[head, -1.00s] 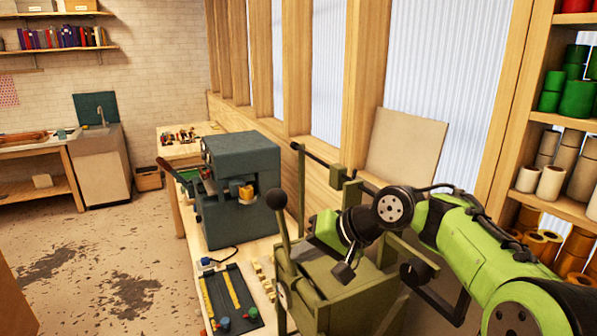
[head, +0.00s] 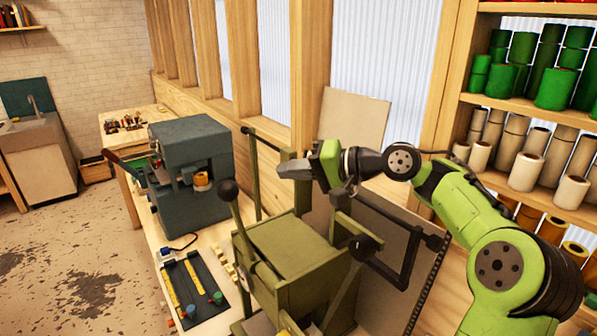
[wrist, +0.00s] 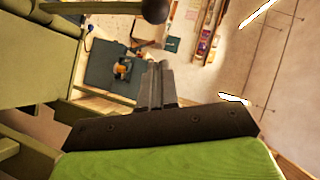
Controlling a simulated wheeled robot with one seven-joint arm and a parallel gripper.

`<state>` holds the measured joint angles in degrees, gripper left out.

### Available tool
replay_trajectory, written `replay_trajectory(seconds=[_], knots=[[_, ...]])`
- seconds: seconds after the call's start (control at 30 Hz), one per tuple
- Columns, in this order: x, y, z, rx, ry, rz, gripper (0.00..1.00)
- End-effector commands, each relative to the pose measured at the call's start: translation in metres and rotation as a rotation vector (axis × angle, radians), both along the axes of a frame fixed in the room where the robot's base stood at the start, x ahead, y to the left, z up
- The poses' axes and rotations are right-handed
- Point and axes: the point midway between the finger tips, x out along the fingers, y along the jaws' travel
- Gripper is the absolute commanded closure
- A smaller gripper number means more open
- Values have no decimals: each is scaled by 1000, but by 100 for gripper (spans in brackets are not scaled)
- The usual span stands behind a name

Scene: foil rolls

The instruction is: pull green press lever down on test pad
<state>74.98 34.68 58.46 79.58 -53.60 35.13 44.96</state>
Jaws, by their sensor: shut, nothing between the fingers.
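The olive-green press (head: 290,255) stands on the bench at lower centre in the head view. Its lever (head: 240,225) is a rod rising from its left side, tipped with a black ball knob (head: 229,190). The lever stands up, leaning slightly left. In the wrist view the knob (wrist: 154,10) shows at the top edge and olive frame parts (wrist: 45,60) fill the left. My gripper (head: 283,169) is shut and empty, pointing left above the press, to the right of the knob and apart from it. The fingers (wrist: 158,82) point toward the knob's side. I cannot make out the test pad clearly.
A blue-grey machine (head: 190,170) stands on the bench beyond the press. A dark board with yellow strips (head: 193,288) lies left of the press. An olive post and bar frame (head: 252,165) rises behind the press. Shelves of rolls (head: 540,150) are at right.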

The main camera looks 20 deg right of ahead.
Motion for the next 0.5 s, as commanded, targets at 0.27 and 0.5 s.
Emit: replay_trajectory(seconds=[0.27,0.5], knots=[[33,45,-18,-3,3,3,100],[32,68,-29,-1,1,-1,100]])
